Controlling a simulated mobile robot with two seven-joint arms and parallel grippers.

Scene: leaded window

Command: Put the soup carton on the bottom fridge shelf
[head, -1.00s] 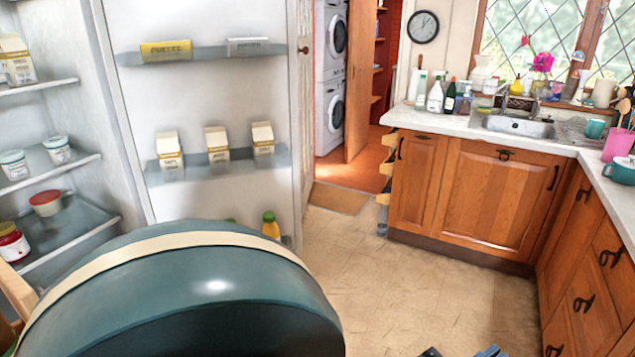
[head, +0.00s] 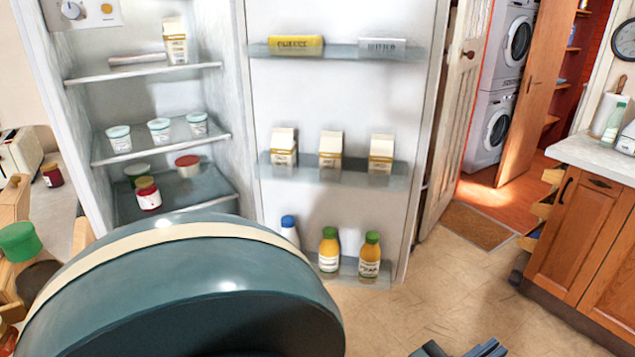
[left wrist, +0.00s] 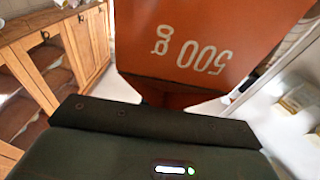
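In the left wrist view an orange-red carton (left wrist: 205,45) marked "500 g" upside down fills the top, directly in front of my left gripper. I take it to be the soup carton; it hangs clear of any surface, held there. The fingertips are hidden behind it.
A wooden counter cabinet (head: 570,230) stands right, with clear floor (head: 450,290) between. A jar with a green lid (head: 20,245) stands at left.

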